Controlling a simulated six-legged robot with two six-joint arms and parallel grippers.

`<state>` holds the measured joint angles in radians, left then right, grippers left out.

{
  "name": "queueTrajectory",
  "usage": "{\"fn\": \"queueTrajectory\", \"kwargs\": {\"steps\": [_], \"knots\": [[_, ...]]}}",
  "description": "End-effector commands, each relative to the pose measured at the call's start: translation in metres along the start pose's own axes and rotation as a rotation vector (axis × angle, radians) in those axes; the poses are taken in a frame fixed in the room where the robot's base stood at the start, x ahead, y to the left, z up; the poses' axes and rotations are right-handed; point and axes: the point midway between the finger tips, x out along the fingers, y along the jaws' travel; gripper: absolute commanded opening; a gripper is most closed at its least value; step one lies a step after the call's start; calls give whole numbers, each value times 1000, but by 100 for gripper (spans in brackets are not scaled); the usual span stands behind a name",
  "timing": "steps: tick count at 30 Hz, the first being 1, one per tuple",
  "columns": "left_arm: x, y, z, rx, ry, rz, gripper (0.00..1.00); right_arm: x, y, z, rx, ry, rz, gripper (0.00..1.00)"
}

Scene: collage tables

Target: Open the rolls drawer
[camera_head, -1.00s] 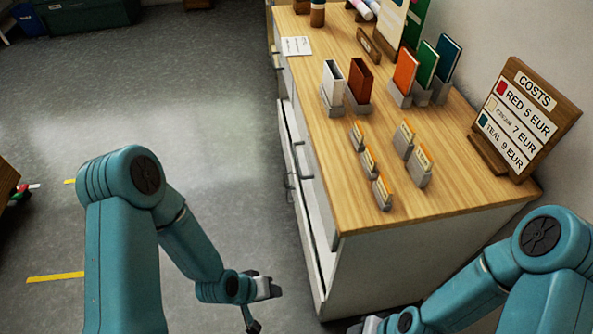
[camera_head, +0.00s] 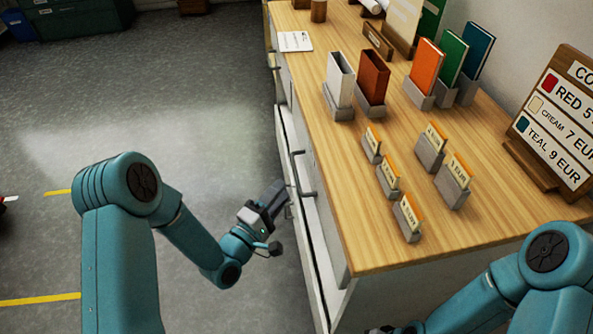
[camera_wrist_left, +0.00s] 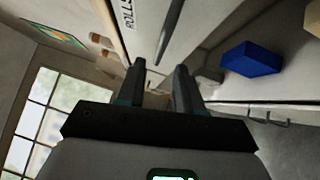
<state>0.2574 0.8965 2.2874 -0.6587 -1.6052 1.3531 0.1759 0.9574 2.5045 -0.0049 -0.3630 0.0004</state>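The white cabinet under the wooden top has dark bar handles (camera_head: 301,175) on its left-facing front. In the left wrist view a label reading "ROLLS" (camera_wrist_left: 128,14) sits on a pale drawer front, beside a dark bar handle (camera_wrist_left: 170,32). My left gripper (camera_head: 277,196) is just left of the cabinet front, close to the handles. In the left wrist view its two fingers (camera_wrist_left: 160,78) are apart with nothing between them, pointing toward the handle. A lower drawer (camera_head: 305,225) appears to stand out a little. My right gripper (camera_head: 393,330) is mostly cut off at the bottom edge.
Several card holders (camera_head: 408,217), book stands (camera_head: 340,85) and a costs sign (camera_head: 555,125) stand on the wooden top (camera_head: 330,150). A blue block (camera_wrist_left: 250,58) shows in the left wrist view. Grey floor (camera_head: 170,110) left of the cabinet is clear.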

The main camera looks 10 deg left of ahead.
Motion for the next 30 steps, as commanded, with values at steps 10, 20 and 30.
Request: {"fn": "queueTrajectory", "kwargs": {"steps": [10,20,30], "knots": [[66,-1,3,1,-2,0,35,-5,-2,0,0,0,0,49],[80,-1,1,0,-1,-2,35,-5,-2,0,0,0,0,49],[80,-1,0,0,-1,-2,0,-5,-2,0,0,0,0,49]]}}
